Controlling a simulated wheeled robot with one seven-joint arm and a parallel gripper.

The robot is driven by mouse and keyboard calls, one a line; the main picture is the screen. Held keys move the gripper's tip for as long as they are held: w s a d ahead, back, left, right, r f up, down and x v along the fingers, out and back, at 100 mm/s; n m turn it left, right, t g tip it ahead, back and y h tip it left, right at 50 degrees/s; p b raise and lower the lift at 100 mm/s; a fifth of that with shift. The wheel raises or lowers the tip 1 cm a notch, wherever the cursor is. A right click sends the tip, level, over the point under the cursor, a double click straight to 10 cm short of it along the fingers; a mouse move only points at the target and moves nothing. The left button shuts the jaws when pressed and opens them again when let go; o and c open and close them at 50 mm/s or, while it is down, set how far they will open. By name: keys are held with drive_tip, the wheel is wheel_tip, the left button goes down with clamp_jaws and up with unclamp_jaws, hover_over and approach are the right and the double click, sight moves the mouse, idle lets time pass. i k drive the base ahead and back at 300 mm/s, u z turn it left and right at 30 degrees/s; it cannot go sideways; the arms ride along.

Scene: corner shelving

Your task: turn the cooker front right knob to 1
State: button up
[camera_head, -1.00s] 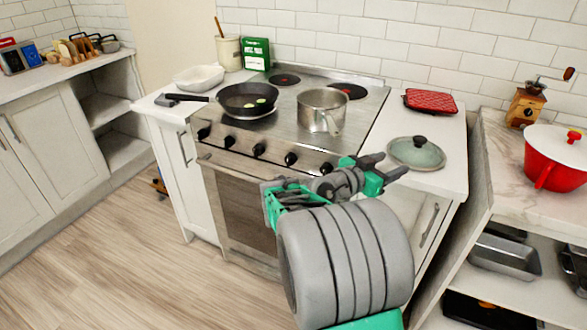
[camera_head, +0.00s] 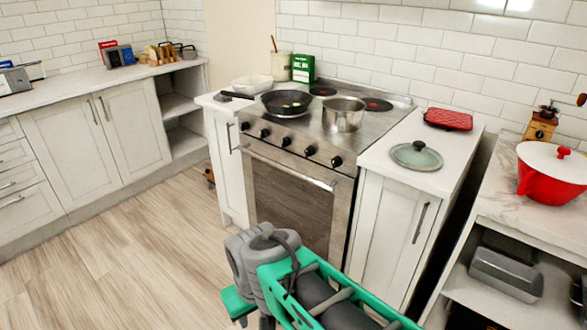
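The cooker (camera_head: 290,190) stands between white cabinets, with a row of several black knobs along its front edge. The rightmost knob (camera_head: 336,161) shows clearly with nothing touching it; its setting is too small to read. Which knob serves the front right burner cannot be told. A steel pot (camera_head: 343,115) stands on the right part of the hob and a black frying pan (camera_head: 287,103) on the left. My grey and green arm parts show low in front of the cooker, apart from the knobs. My gripper's fingertips cannot be made out in view.
The oven handle (camera_head: 290,167) sticks out below the knobs. A red pot (camera_head: 552,178) stands on the right shelving. The floor at left is clear.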

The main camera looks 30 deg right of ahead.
sight(309, 152)
drive_tip(key=u, duration=0.4)
drive_tip(key=k, duration=0.85)
drive_tip(key=z, duration=0.4)
drive_tip(key=i, duration=1.65)
drive_tip(key=u, duration=0.9)
